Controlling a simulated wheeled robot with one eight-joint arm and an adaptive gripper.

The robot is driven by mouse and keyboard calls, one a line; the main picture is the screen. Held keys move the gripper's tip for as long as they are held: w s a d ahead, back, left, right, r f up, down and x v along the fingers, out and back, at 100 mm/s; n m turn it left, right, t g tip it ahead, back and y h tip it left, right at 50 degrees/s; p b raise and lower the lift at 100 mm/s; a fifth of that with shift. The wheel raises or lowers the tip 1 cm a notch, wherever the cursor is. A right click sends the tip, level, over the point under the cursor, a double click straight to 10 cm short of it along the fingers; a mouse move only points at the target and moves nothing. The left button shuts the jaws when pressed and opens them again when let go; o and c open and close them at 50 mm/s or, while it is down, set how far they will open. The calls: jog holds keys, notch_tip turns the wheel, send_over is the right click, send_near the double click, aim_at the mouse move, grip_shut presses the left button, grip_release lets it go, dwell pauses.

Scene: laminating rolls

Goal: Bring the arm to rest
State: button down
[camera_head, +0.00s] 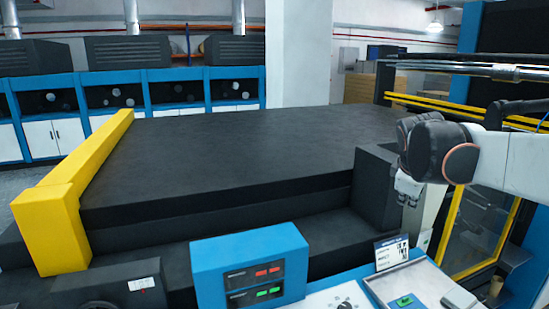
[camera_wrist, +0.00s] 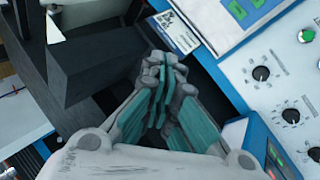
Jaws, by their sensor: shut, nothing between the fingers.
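My gripper (camera_head: 408,203) hangs at the right in the head view, pointing down beside the right end of the dark machine bed (camera_head: 250,140). In the wrist view my gripper (camera_wrist: 163,62) shows its teal-padded fingers brought together, with nothing between them. My arm comes in from the right edge of the head view and bends down at the dark wrist joint. The fingertips are partly blurred against the machine in the head view.
A blue control box (camera_head: 250,268) with red and green displays stands at the front. A sloped panel (camera_head: 425,285) with a green button and a label card (camera_head: 391,253) lies below my gripper. A yellow guard bar (camera_head: 75,190) borders the bed's left. Yellow-framed glass (camera_head: 480,230) stands right.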

jog(key=s+a+f+m+y+b, duration=0.1)
jog(key=s+a+f+m, duration=0.2)
jog(key=s, duration=0.5)
jog(key=s+a+f+m+y+b, duration=0.1)
jog(key=s+a+f+m+b, duration=0.1)
jog(key=s+a+f, duration=0.4)
jog(key=s+a+f+m+t+y+b, duration=0.1)
jog(key=s+a+f+m+b, duration=0.1)
jog(key=s+a+f+m, duration=0.2)
jog(key=s+f, duration=0.3)
jog(key=s, duration=0.5)
jog(key=shift+a+f+y, duration=0.25)
jog(key=shift+f+y, duration=0.15)
